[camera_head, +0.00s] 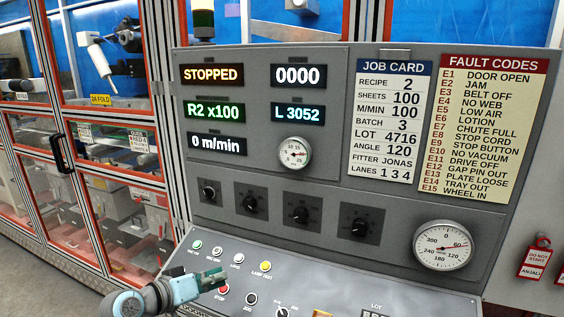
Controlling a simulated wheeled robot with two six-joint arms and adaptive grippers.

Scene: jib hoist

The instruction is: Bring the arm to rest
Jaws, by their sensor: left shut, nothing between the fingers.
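My left gripper (218,279) is shut and empty at the lower left, in front of the sloped button desk. Its blue-grey arm (135,302) comes in from the bottom edge. The gripper hides part of the desk near the red button labelled STOP (222,290). I cannot tell whether it touches the desk. My right gripper is not in view.
The grey control panel (320,120) fills the middle, with displays reading STOPPED and 0 m/min. Dials (443,246) and several knobs (301,215) stand out from it. Glazed machine doors (120,130) with a black handle (59,148) are at left. A red tag (535,262) hangs at right.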

